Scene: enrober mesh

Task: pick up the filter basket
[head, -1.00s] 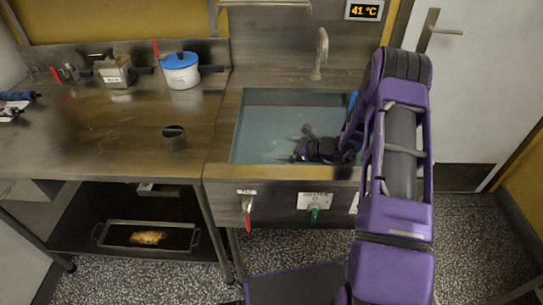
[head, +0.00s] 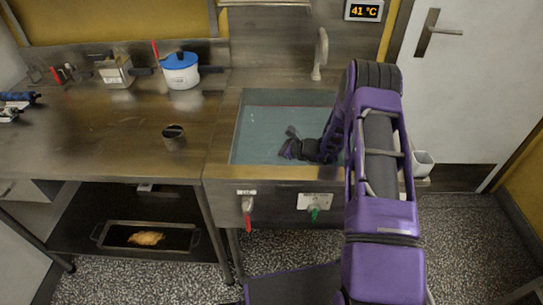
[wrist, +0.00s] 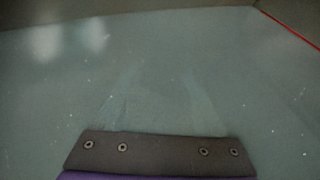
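I cannot make out the filter basket for certain in either view; the cloudy water (head: 262,130) in the sink hides what lies below its surface. My gripper (head: 287,143) is at the sink, low at the water, near the middle of the basin. In the wrist view, two faint pale finger shapes (wrist: 158,85) show through the murky water below the dark gripper edge. They stand apart, and I see nothing between them.
The sink's front rim (head: 265,172) and a tap (head: 320,52) bound the basin. On the counter to the left are a small dark cup (head: 174,138), a white pot with a blue lid (head: 181,72) and a metal box (head: 115,73). A tray (head: 118,246) sits on the shelf below.

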